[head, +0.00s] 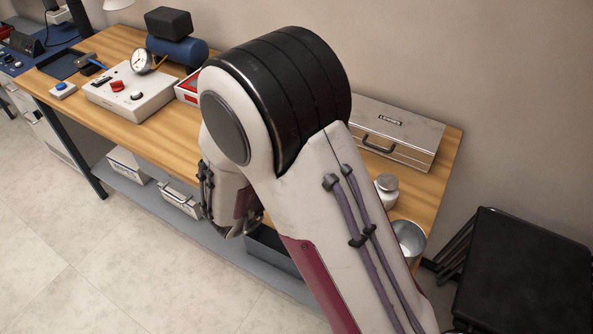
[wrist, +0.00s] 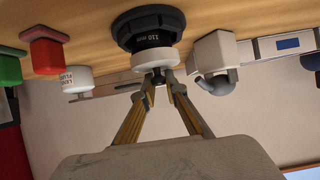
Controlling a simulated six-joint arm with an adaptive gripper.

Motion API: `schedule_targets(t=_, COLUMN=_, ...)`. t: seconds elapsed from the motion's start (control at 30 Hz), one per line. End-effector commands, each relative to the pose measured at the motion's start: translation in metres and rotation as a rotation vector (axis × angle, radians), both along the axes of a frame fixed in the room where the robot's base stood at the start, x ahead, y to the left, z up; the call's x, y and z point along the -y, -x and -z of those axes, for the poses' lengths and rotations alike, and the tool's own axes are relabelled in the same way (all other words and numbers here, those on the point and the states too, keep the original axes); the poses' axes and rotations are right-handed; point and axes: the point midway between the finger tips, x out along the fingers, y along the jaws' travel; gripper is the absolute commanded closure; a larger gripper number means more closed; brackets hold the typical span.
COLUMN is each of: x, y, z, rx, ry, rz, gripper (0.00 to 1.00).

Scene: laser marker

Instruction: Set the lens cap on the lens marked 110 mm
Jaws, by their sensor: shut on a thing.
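The wrist view is upside down, with the tabletop at the top. The black lens (wrist: 148,22), with inverted 110 lettering on its side, stands on the wooden table. A white disc-shaped lens cap (wrist: 155,61) with a dark knob lies against the lens's free end in the picture. I cannot tell whether it is fully seated or slightly apart. My gripper (wrist: 159,82), with yellowish fingers, is shut on the cap's knob. In the head view my own arm hides the lens, the cap and the gripper.
A white labelled jar (wrist: 76,78), a red block (wrist: 46,50) and a green block (wrist: 9,69) are left of the lens; a white-grey device (wrist: 216,52) is close on its right. The head view shows a metal case (head: 400,125) and a dial instrument (head: 130,92) on the table.

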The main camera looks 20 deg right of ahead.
Motion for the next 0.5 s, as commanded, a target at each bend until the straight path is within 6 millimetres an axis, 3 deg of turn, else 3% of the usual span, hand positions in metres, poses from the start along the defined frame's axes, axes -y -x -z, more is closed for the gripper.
schedule_targets(t=0.4, x=0.0001, y=0.0001, z=0.0056, rx=-0.001, ry=0.001, rz=0.000, gripper=1.00)
schedule_targets(t=0.43, x=0.0001, y=0.0001, z=0.0057, rx=-0.001, ry=0.001, rz=0.000, gripper=0.85)
schedule_targets(t=0.5, x=0.0000, y=0.0000, z=0.0055, rx=-0.001, ry=0.001, rz=0.000, gripper=0.81)
